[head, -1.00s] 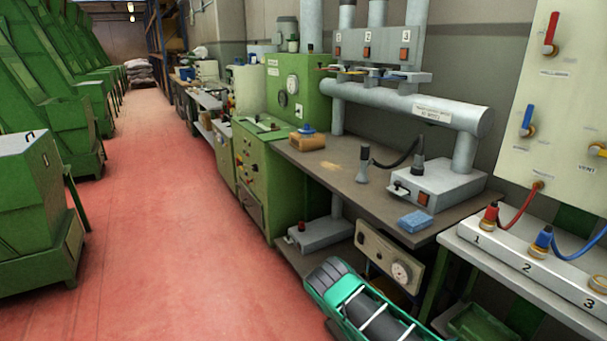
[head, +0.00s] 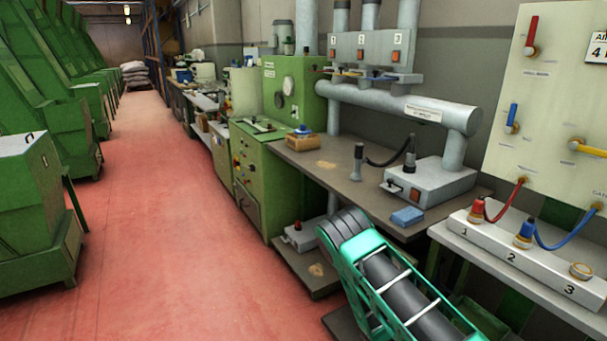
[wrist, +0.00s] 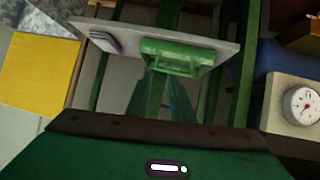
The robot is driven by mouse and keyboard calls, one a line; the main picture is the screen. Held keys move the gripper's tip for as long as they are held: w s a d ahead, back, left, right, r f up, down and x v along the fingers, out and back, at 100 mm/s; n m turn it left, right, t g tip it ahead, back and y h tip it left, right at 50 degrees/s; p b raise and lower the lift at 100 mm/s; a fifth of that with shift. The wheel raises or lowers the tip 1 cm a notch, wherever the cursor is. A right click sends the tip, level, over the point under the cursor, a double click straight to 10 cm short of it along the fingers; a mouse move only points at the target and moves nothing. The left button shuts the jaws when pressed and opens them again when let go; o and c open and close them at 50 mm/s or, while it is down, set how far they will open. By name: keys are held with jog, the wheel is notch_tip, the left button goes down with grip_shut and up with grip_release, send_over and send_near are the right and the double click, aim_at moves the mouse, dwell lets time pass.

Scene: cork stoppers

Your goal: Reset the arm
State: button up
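My green and black arm rises at the lower right of the head view, in front of the bench. The end of it is out of sight there. In the wrist view, the green housing of my gripper fills the bottom, and narrow dark green shapes that look like its fingers (wrist: 162,100) point upward from it. They blend with green parts behind them, so their gap is unclear. I see nothing clearly held. Beyond them is a pale panel with a green bracket (wrist: 178,56).
A grey-brown workbench (head: 325,182) carries a blue sponge (head: 407,216) and a grey box (head: 432,182). A numbered white manifold (head: 515,256) stands at right. Green machines (head: 30,210) line the left. The red floor aisle (head: 150,210) is clear. A dial gauge (wrist: 302,105) is at right in the wrist view.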

jog(key=s+a+r+n+g+y, duration=0.1)
jog(key=a+r+n+y, duration=0.2)
jog(key=r, duration=0.6)
jog(key=s+a+r+y, duration=0.1)
jog(key=a+r+y, duration=0.1)
jog(key=a+r, duration=0.5)
jog(key=s+a+r+n+g+y, duration=0.1)
jog(key=s+r+n+y, duration=0.15)
jog(key=r, duration=0.85)
jog(key=s+a+r+n+t+y, duration=0.1)
jog(key=s+a+r+n+y, duration=0.1)
jog(key=s+a+r+n, duration=0.45)
jog(key=s+a+r+n+t+y, duration=0.15)
jog(key=s+r, duration=0.25)
jog(key=r, duration=0.6)
jog(key=s+d+f+m+g, duration=0.1)
jog(key=s+d+m+g, duration=0.1)
jog(key=s+d, duration=0.4)
jog(key=s+d+f+m+g, duration=0.1)
jog(key=s+d+m+g, duration=0.2)
jog(key=s, duration=0.7)
jog(key=d+m, duration=0.2)
jog(key=d, duration=0.1)
jog(key=shift+s+d, duration=0.3)
jog(key=shift+s, duration=0.1)
jog(key=shift+d, duration=0.1)
